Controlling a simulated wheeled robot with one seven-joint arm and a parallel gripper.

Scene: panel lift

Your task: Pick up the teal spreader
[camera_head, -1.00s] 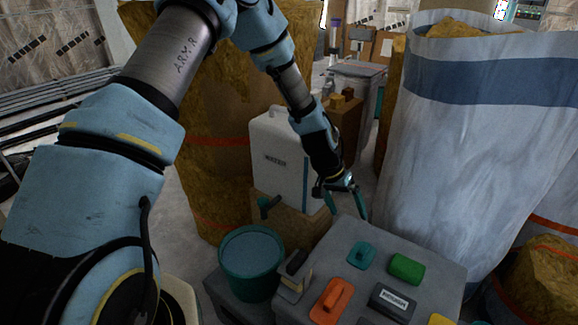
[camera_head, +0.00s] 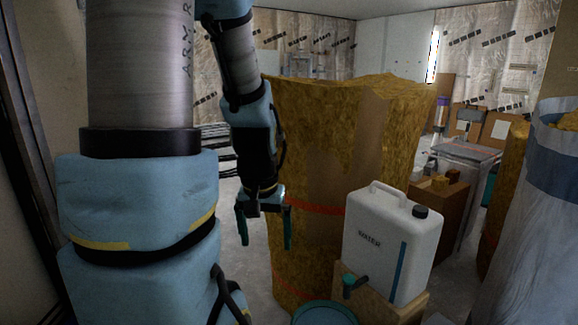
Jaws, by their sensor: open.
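The teal spreader is not visible in the current view, and neither is the grey work surface with the coloured tools. My gripper (camera_head: 265,242) hangs at centre left with its two teal fingers pointing down and spread apart. It is open, with nothing between the fingers. It is in front of the left side of a tall roll of yellow insulation (camera_head: 400,125).
A white water container (camera_head: 385,245) with a teal tap stands on a wooden block (camera_head: 410,310) at lower right. The rim of a teal bucket (camera_head: 325,311) shows at the bottom edge. A large white sack (camera_head: 535,230) stands at far right. Floor shows left of the roll.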

